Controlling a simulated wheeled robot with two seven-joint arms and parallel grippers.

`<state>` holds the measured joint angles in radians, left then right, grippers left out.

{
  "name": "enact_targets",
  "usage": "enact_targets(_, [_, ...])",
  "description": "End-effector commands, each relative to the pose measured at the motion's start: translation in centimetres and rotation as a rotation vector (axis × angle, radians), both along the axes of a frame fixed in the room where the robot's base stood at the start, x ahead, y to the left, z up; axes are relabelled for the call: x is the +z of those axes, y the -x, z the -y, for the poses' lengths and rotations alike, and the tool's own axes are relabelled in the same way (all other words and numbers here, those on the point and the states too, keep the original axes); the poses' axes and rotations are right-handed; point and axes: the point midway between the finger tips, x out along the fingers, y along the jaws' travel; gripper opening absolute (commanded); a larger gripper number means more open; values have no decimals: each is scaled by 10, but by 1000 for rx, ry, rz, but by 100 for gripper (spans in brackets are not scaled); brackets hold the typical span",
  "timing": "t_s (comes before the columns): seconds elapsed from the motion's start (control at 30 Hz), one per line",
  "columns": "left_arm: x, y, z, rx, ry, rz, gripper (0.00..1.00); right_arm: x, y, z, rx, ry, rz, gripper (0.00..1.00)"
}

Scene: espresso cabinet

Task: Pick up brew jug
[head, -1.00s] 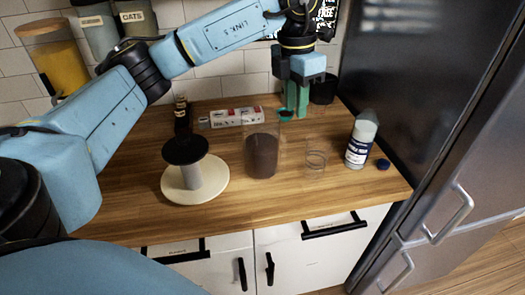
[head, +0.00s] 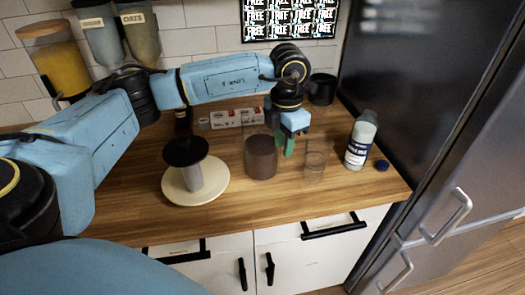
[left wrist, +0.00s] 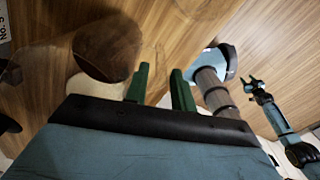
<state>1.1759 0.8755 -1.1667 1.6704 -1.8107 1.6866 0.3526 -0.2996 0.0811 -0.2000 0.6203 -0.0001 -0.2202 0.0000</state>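The brew jug is most likely the clear glass vessel of dark brown liquid (head: 261,158) standing upright on the wooden counter. In the left wrist view it seems to be the dark brown round shape (left wrist: 107,47) left of the fingers. My left gripper (head: 286,146) is just right of the jug in the head view, pointing down. Its green fingers (left wrist: 160,86) are apart with nothing between them. Whether a finger touches the jug cannot be told. My right gripper (left wrist: 254,88) shows small at the right of the left wrist view, too small to read.
An empty clear glass (head: 316,165) stands right of the jug. A white bottle (head: 360,145) and a blue cap (head: 382,165) are further right. A round cream stand (head: 215,185) with a black top is left. A white carton (head: 232,118) and a dark cup (head: 322,89) are behind.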

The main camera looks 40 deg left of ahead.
Motion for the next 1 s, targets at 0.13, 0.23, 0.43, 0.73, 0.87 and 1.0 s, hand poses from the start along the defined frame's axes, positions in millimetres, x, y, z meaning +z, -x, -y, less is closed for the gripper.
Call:
enact_targets(0.13, [-10,0,0,-2,0,0,25,1,0,0,0,0,0,47])
enact_targets(0.23, [-10,0,1,-2,0,1,25,1,0,0,0,0,0,47])
enact_targets(0.43, [-10,0,1,-2,0,0,11,1,0,0,0,0,0,47])
enact_targets(0.73, [-9,0,1,-2,0,1,0,0,0,0,0,0,0,47])
enact_targets(0.87, [-8,-1,0,-2,1,4,0,0,0,0,0,0,0,47])
enact_targets(1.0, [-8,-1,0,-2,1,4,0,0,0,0,0,0,0,47])
